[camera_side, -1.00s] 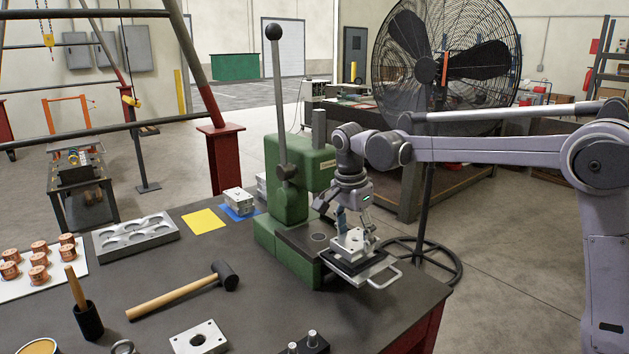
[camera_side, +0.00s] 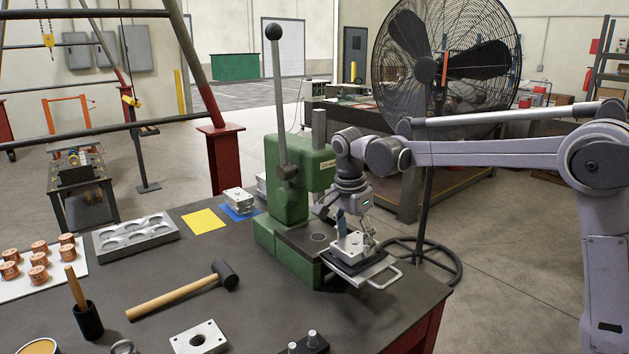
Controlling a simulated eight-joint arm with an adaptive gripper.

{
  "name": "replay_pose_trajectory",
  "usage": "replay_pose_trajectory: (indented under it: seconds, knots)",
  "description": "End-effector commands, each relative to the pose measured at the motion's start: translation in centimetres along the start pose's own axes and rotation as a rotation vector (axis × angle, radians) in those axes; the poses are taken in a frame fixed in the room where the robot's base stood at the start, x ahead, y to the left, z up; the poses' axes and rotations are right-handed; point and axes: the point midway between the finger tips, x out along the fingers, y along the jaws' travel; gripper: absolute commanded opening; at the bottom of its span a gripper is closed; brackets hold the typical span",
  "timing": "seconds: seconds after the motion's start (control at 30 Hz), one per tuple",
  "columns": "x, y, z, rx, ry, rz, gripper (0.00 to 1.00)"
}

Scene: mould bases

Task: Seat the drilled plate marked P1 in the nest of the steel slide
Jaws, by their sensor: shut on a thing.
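My gripper (camera_side: 355,228) points down at the front of the green press and is shut on a pale drilled plate (camera_side: 347,245). The plate looks roughly level. It is over the steel slide (camera_side: 374,274), which sticks out from the press base with a looped handle at its front. The plate's underside and the nest are hidden, so I cannot tell whether it touches the slide or is seated. No P1 mark is readable at this size.
The green press (camera_side: 287,185) with its tall lever stands just left of my gripper. Another drilled plate (camera_side: 198,338) lies at the bench front, near a mallet (camera_side: 185,292) and a dark block with two pins (camera_side: 305,345). A grey tray (camera_side: 135,238) sits at left.

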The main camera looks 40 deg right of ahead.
Motion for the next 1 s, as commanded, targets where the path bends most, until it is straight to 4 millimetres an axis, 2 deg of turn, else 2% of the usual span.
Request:
replay_pose_trajectory:
  seconds: [0.8, 0.83, 0.9, 1.0]
  knots:
    - [0.82, 0.01, 0.12, 0.0, 0.0, 0.0, 0.18]
    - [0.81, 0.01, 0.11, 0.0, 0.0, 0.0, 0.71]
    - [0.82, 0.01, 0.11, 0.0, 0.0, 0.0, 0.91]
    - [0.82, 0.02, 0.12, 0.0, 0.0, 0.0, 0.92]
